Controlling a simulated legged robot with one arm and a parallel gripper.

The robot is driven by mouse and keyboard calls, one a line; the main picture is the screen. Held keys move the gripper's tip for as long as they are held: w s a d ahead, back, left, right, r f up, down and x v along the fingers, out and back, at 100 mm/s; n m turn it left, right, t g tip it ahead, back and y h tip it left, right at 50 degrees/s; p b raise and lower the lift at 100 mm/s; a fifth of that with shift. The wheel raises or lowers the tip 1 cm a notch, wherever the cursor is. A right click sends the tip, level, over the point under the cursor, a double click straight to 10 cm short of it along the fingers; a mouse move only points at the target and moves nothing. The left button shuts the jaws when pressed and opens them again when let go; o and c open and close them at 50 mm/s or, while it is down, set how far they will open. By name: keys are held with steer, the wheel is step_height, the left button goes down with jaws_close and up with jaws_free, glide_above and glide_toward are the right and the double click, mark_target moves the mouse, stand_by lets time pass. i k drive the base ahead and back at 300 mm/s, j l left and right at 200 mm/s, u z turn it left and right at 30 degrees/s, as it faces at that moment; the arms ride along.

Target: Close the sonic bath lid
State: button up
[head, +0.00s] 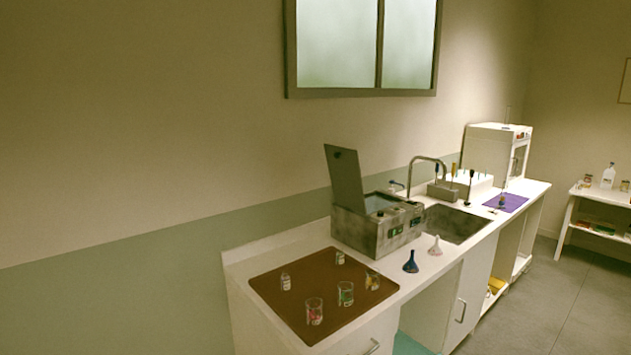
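The sonic bath (372,228) is a boxy grey metal unit on the white counter, left of the sink. Its flat grey lid (345,181) stands open, raised nearly upright at the left side of the box. A dark round spot shows near the lid's top. The bath's opening shows beside the lid, and its front has small controls. My gripper is not in view.
A brown mat (325,285) holds several small glass vessels at the counter's near end. Blue (411,262) and pink (435,246) funnel-shaped items stand before the bath. A sink (455,224) and faucet lie to its right. Floor (560,290) is clear at right.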

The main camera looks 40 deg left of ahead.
mark_target(344, 171)
steer(key=u, duration=1.2)
